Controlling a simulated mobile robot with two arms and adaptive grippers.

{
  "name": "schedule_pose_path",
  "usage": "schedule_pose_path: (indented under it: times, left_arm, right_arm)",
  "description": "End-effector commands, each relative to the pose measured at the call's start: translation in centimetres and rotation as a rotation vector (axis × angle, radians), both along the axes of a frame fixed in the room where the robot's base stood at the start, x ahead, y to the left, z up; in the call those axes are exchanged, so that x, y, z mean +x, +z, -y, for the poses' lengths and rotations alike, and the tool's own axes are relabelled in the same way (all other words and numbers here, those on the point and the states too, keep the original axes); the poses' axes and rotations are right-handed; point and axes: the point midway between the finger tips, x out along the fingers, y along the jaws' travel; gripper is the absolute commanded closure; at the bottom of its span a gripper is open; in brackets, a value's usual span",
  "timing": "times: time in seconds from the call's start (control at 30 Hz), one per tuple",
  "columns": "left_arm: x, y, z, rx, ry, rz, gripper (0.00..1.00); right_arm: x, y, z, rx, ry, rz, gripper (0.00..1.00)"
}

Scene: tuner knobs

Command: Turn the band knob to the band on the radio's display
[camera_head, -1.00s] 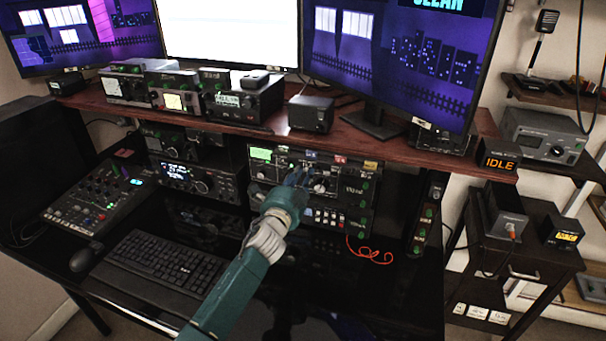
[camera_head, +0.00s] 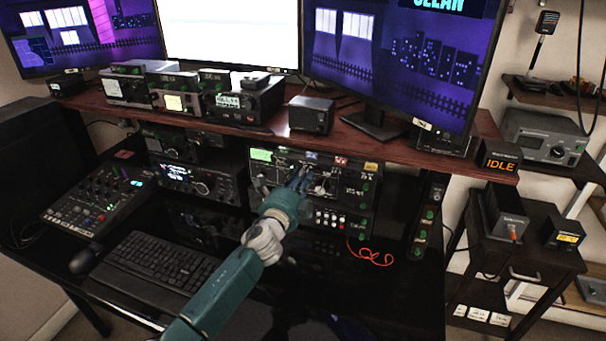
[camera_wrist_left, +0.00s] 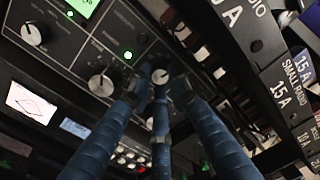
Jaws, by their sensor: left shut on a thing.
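The radio (camera_head: 362,205) is a dark panel under the red-brown shelf, with a lit green display (camera_head: 261,155) at its upper left. The display's text is too small to read. The display's edge also shows in the left wrist view (camera_wrist_left: 84,6). My left gripper (camera_head: 302,176) is at the radio's front. In the left wrist view its blue fingers (camera_wrist_left: 160,88) are shut around a small silver-faced knob (camera_wrist_left: 160,76). Two other silver knobs are to its left, a near one (camera_wrist_left: 101,83) and a far one (camera_wrist_left: 35,34). I cannot read the held knob's label. My right gripper is not in view.
The shelf (camera_head: 210,118) overhangs the radio closely. Another radio (camera_head: 190,178) stands left of it. A red coiled cable (camera_head: 370,257) hangs below its right side. A keyboard (camera_head: 157,268) lies on the desk at the left. A block labelled IDLE (camera_head: 498,164) sits at the shelf's right end.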

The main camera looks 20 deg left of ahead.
Motion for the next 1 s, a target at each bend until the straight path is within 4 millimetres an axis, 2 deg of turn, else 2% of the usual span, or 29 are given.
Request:
schedule_pose_path:
  times: [0.3, 0.33, 0.4, 0.77, 0.87, 1.0]
  left_arm:
    - [0.0, -0.1, -0.1, 0.002, 0.003, -0.002, 1.0]
    - [0.0, -0.1, -0.1, 0.002, 0.003, -0.002, 0.78]
    - [0.0, -0.1, -0.1, 0.001, 0.002, -0.001, 0.64]
    - [-0.3, 0.0, -0.1, 0.001, 0.001, 0.0, 0.63]
    - [-1.3, -0.2, -0.2, 0.003, 0.002, -0.002, 0.63]
    - [-3.8, -0.4, -0.2, 0.003, 0.0, -0.003, 0.63]
  right_arm:
    - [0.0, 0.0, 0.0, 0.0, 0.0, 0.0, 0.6]
    - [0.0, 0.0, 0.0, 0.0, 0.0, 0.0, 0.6]
    - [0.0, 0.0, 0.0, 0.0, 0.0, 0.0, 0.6]
    - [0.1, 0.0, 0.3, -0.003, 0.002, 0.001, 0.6]
    - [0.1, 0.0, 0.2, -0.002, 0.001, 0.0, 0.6]
    - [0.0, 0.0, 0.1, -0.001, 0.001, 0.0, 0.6]
